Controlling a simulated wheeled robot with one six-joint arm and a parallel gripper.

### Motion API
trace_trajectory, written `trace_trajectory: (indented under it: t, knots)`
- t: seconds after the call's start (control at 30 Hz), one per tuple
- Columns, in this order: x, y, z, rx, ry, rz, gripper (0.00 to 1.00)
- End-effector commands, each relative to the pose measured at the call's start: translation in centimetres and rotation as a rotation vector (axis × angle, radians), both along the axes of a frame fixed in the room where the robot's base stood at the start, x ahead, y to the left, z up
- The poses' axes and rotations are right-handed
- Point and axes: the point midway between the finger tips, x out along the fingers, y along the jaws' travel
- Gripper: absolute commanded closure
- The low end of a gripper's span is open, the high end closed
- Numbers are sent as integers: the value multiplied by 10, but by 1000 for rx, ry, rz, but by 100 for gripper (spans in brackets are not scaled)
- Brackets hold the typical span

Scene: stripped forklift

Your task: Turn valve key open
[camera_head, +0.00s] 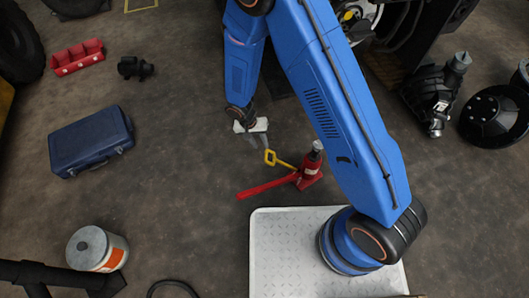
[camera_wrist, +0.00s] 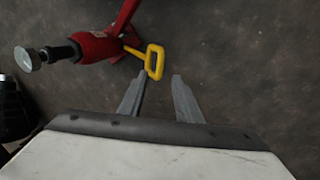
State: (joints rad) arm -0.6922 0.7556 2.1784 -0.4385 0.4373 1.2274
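A yellow valve key (camera_head: 278,160) with a loop handle sticks out from the base of a red bottle jack (camera_head: 311,165). The wrist view shows the key's loop (camera_wrist: 155,61) just beyond my fingertips, nearer the left one, and the red jack (camera_wrist: 95,47) lies to the upper left. My gripper (camera_wrist: 158,78) is open, with two grey fingers apart and nothing held between them. In the head view my gripper (camera_head: 259,142) is just up and left of the key's loop. Whether a finger touches the loop cannot be told.
The jack's long red lever (camera_head: 265,187) reaches left along the floor. A blue case (camera_head: 91,142), a red tray (camera_head: 77,57) and a grey canister (camera_head: 98,249) stand farther left. Dark machine parts (camera_head: 436,95) lie at right. Floor left of my gripper is clear.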

Motion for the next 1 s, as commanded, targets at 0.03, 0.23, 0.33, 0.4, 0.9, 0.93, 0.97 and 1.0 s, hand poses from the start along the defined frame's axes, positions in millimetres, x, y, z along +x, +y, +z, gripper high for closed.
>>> trace_trajectory:
  t: [0.03, 0.23, 0.33, 0.4, 0.9, 0.93, 0.97, 1.0]
  knots:
    - [-1, -3, -9, -2, 2, -1, 69]
    - [-2, -11, -40, -2, 2, -1, 69]
    - [-3, -15, -53, -2, 2, -1, 69]
    - [-2, -16, -61, -1, 1, 1, 69]
    - [-2, -21, -78, 1, 0, 0, 69]
    - [-2, -21, -78, 1, 0, 0, 69]
    - [-2, -21, -78, 1, 0, 0, 69]
    - [-2, -21, -78, 1, 0, 0, 76]
